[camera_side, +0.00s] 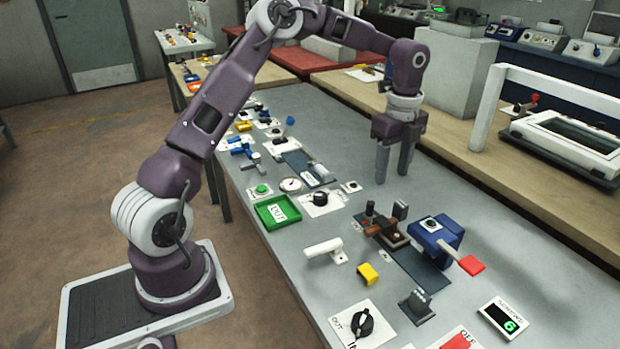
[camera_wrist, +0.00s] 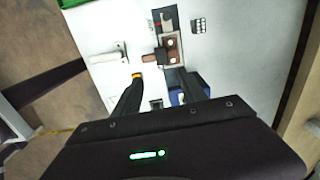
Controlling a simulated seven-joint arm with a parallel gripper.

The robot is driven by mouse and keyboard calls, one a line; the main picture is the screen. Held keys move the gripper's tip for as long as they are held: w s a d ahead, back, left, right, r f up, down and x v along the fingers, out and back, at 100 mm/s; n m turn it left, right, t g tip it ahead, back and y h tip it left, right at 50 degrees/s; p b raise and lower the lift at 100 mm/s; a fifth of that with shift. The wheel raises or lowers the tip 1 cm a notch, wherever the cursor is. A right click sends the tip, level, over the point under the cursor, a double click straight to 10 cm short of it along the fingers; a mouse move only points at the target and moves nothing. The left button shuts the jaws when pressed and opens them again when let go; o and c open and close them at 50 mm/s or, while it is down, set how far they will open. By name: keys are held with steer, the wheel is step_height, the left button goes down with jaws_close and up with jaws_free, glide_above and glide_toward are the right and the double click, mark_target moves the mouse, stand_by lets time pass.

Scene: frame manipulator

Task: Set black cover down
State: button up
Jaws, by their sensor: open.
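My gripper (camera_side: 393,168) hangs over the grey table with its fingers pointing down, open and with nothing visible between them. In the wrist view its dark fingers (camera_wrist: 158,92) are spread apart. I cannot tell for sure which thing is the black cover. A dark grey upright piece (camera_side: 401,210) stands beside a brown and black fixture (camera_side: 386,231), nearer the camera than my gripper. The fixture also shows in the wrist view (camera_wrist: 171,47). Another dark grey bracket (camera_side: 416,306) stands near the front. Neither piece is in my gripper.
A blue block (camera_side: 436,236) with a red-ended lever stands right of the fixture. A white handle (camera_side: 324,250) and yellow piece (camera_side: 368,274) are to its left. A green tray (camera_side: 262,222) lies at the left table edge. A white frame (camera_side: 545,120) stands on the right bench.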

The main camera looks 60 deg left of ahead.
steer(key=s+d+r+n+t+y, duration=0.1)
steer(key=s+d+r+n+t, duration=0.15)
steer(key=s+r+n, duration=0.65)
steer(key=s+d+r+n+t+y, duration=0.15)
steer(key=s+d+r, duration=0.35)
steer(key=s, duration=0.9)
steer(key=s+d+f+n+t+h, duration=0.1)
steer(key=s+n+h, duration=0.1)
steer(key=s+n, duration=0.5)
steer(key=shift+s+f+t+h, duration=0.3)
steer(key=shift+s+f+h, duration=0.1)
steer(key=shift+s, duration=0.75)
